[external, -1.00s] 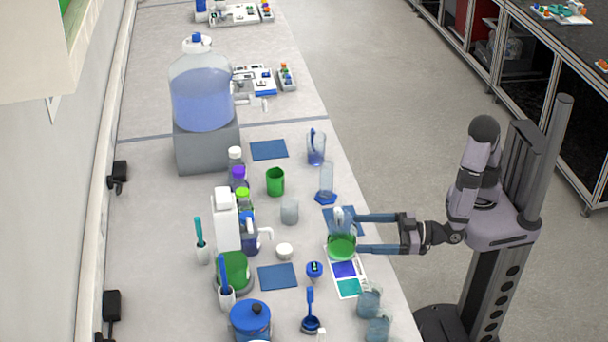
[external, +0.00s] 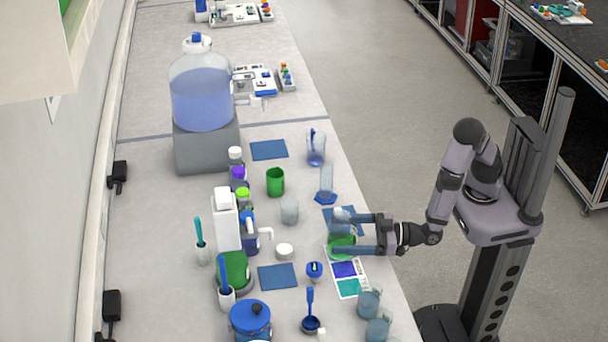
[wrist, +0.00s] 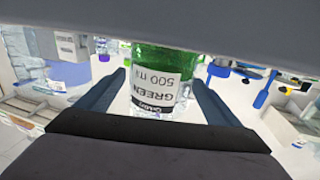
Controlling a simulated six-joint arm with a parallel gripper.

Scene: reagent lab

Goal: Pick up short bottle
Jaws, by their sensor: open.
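A short clear bottle with green contents (external: 341,240) stands near the right edge of the bench in the external view. In the wrist view the bottle (wrist: 158,90) shows close up, with a white label reading "GREEN 500 ml" upside down in the picture. My gripper (external: 342,234) is open and reaches in level from the right, with one finger on each side of the bottle. In the wrist view a gap shows between the bottle and each finger (wrist: 160,80). The top of the bottle is hard to make out beside the far finger.
A colour card (external: 346,278) lies just in front of the bottle. Two clear beakers (external: 370,302) stand nearer the camera. A clear cylinder on a blue base (external: 326,182) stands behind. A blue-topped item (external: 314,270), a white lid (external: 284,251) and a blue mat (external: 278,277) lie left.

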